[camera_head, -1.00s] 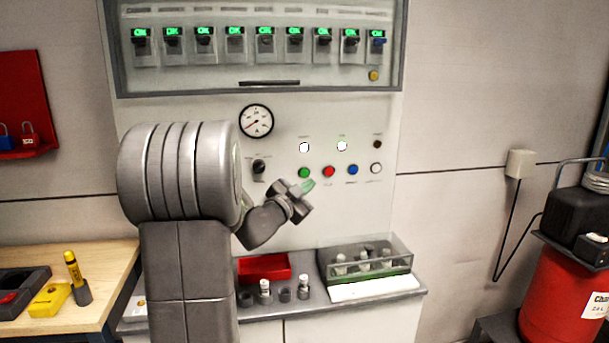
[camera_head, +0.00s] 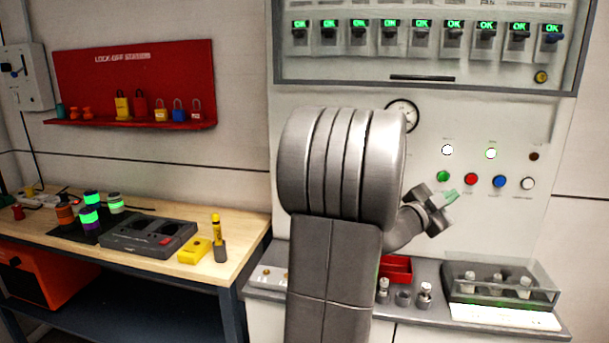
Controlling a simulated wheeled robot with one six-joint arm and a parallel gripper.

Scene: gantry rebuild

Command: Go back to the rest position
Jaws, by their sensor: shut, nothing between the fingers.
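My gripper (camera_head: 447,198) is shut and empty. It is in the air in front of the white control panel (camera_head: 560,170), just below the green button (camera_head: 443,176) and left of the red button (camera_head: 471,179) in the picture. Whether it touches the panel cannot be told. My grey arm rises in the middle of the view and hides part of the panel and of the gauge (camera_head: 404,112).
Below the panel, a grey ledge (camera_head: 425,316) holds a red tray (camera_head: 396,268), small fittings and a clear-covered box (camera_head: 500,283). At the left stands a wooden workbench (camera_head: 240,231) with tools and containers, under a red lock-off board (camera_head: 130,75).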

